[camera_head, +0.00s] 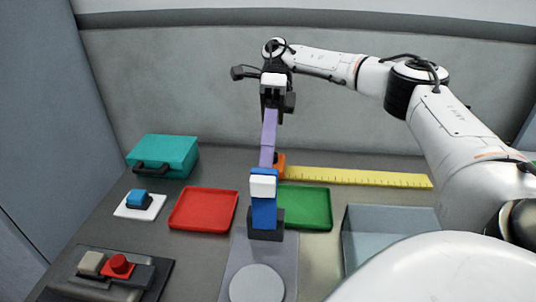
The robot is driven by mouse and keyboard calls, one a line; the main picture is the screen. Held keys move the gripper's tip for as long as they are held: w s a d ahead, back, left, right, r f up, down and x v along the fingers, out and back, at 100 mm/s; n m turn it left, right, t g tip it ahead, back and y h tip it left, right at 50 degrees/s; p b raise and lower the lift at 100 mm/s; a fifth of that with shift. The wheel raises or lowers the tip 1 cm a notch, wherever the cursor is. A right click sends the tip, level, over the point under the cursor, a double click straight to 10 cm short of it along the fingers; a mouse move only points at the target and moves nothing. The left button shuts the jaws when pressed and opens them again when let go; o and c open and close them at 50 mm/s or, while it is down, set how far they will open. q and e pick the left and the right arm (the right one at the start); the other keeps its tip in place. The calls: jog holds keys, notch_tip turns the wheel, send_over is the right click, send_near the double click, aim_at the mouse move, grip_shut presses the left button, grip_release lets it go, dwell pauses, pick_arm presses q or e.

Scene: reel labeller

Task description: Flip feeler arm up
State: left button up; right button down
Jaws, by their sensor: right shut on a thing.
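The feeler arm seems to be the long purple bar (268,140), which stands steeply up behind the white block (263,185) on top of a blue post (264,214). My right gripper (271,108) comes down from above and is shut on the bar's upper end. The post rises from a dark block at the back of a grey plate (235,265). A round light-grey disc (257,284) lies on that plate's front part. The gripper covers the bar's top, and the post covers its foot. My left gripper is not in view.
A red tray (204,209) lies left of the post and a green tray (306,207) right of it. A yellow ruler (360,177), an orange block (280,160), a teal case (163,156), a blue button (138,198), a red knob (118,265) and a clear bin (390,235) stand around.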

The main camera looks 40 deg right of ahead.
jog(key=shift+s+d+f+h, duration=0.15)
jog(key=shift+f+h, duration=0.15)
jog(key=shift+f, duration=1.25)
jog(key=c, duration=2)
grip_release()
jog(key=o, duration=0.5)
jog(key=shift+w+d+f, duration=0.1)
jog(key=shift+w+f, duration=0.05)
jog(key=shift+w, duration=0.15)
jog(key=shift+c, duration=0.3)
jog(key=shift+r, duration=0.45)
jog(key=shift+c, duration=1)
jog(key=shift+r, duration=0.25)
